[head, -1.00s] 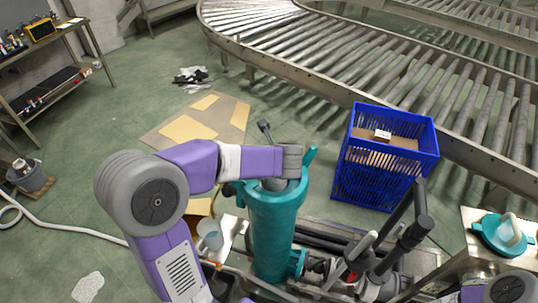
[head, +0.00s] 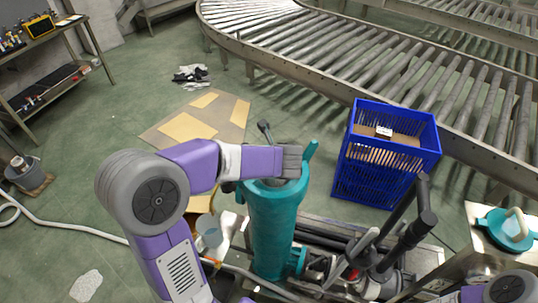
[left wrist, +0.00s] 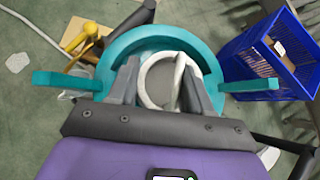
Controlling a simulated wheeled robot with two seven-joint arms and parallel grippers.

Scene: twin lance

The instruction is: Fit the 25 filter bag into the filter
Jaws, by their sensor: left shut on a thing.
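The filter is a tall teal housing (head: 272,230) standing upright with its top open. My left gripper (head: 290,160) is over its mouth. In the left wrist view, a pale grey-white ring with an upright loop, apparently the filter bag's top (left wrist: 160,82), sits within the teal rim (left wrist: 150,42). The left gripper's fingers (left wrist: 162,88) reach down on both sides and are shut on it. The bag's body is hidden inside the housing. A teal lid with a pale handle (head: 507,229) lies on the table at right. My right gripper is out of view.
A blue crate (head: 387,155) with a small box stands right of the housing. Dark pipes and a black lever (head: 408,240) are close at its lower right. A white cup (head: 209,232) is at its left. A roller conveyor (head: 400,70) runs behind.

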